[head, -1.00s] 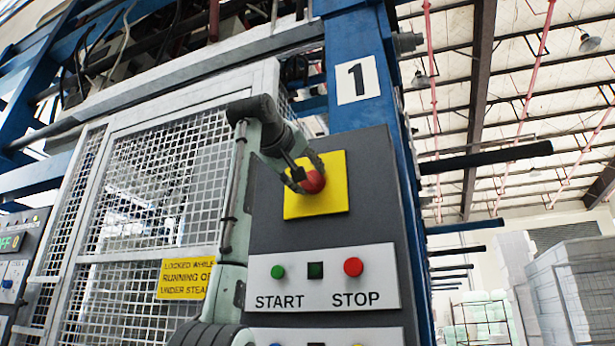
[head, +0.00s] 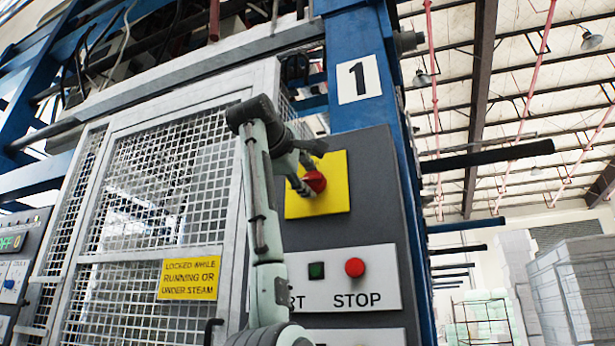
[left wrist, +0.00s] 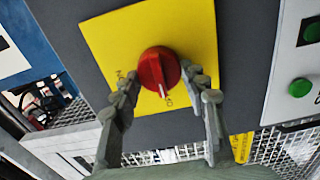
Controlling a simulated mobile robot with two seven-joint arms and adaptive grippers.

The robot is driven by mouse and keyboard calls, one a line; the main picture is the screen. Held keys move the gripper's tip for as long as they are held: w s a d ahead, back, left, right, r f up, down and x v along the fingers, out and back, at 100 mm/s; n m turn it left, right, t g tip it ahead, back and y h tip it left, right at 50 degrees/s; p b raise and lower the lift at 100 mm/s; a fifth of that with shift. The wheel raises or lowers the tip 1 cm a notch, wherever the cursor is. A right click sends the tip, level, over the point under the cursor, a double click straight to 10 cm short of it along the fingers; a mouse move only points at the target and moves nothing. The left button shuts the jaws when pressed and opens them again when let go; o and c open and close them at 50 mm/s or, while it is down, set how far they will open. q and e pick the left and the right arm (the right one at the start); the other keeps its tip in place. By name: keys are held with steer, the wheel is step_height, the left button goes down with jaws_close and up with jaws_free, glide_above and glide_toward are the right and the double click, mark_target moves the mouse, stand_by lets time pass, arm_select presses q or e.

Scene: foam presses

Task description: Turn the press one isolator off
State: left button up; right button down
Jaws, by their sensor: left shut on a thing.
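The press one isolator is a red rotary knob on a yellow plate (head: 335,200), on the grey panel under the number 1 sign (head: 359,79). In the left wrist view the red knob (left wrist: 156,66) sits between the fingertips of my left gripper (left wrist: 165,84), one finger on each side. A white line on the knob points towards lettering at the plate's lower edge, partly unreadable. In the head view my left gripper (head: 304,178) reaches the knob from the left and is shut on it. My right gripper is not in view.
A START/STOP plate with a red button (head: 354,267) lies below the isolator; my left arm hides part of it. A mesh gate (head: 150,200) with a yellow warning sign (head: 189,278) stands to the left. Blue frame posts and dark bars are to the right.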

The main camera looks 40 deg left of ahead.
arm_select(q)
steer(key=shift+n, duration=0.3)
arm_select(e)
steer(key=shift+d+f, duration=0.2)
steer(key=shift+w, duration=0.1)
arm_select(q)
steer(key=o, duration=1.1)
steer(key=shift+o, duration=0.3)
steer(key=shift+s, duration=0.35)
steer(key=v, duration=1.1)
steer(key=shift+s+d, duration=0.2)
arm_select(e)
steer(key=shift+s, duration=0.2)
